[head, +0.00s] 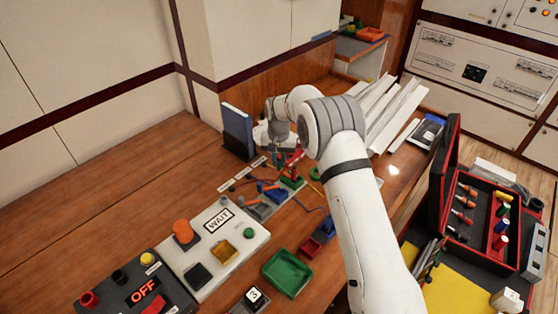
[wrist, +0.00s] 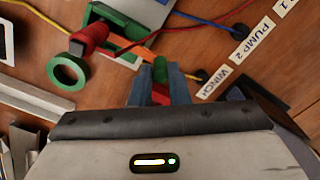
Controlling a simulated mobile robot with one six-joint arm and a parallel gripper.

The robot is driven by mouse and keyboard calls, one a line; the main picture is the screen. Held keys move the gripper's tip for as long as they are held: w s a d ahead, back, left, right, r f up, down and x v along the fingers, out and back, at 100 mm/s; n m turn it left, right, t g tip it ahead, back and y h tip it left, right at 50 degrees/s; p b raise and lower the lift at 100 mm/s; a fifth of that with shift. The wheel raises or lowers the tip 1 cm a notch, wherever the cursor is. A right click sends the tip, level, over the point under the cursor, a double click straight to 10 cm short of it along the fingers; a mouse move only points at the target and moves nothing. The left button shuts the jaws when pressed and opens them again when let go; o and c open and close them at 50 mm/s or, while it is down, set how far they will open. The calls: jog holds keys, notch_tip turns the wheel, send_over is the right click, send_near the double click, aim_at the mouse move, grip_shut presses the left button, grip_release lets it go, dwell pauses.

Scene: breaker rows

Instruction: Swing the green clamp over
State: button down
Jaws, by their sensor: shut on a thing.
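My gripper (wrist: 160,92) is shut on a small piece that is green (wrist: 160,68) on top and red (wrist: 160,95) below. The green part looks like the green clamp, though only its end shows between the blue-grey fingers. An orange strip leads from it towards a green block (wrist: 124,22) with a red cylinder (wrist: 92,38) beside it. In the head view my gripper is low behind the bench devices, its fingertips largely hidden by my arm, and the clamp cannot be made out clearly.
A green ring (wrist: 67,72) lies near the red cylinder. Labels PUMP 2 (wrist: 252,42) and WINCH (wrist: 214,83) and coloured cables lie close by. A blue binder (head: 237,132), a WAIT panel (head: 218,222) and a green tray (head: 287,273) stand around. The bench's left is clear.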

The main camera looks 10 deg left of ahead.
aim_at(279, 162)
jog(key=c, duration=1.4)
grip_release()
jog(key=shift+r, duration=0.1)
notch_tip(279, 162, up, 8)
jog(key=shift+f+b, duration=0.15)
jog(key=shift+b, duration=0.3)
jog(key=shift+f, duration=0.1)
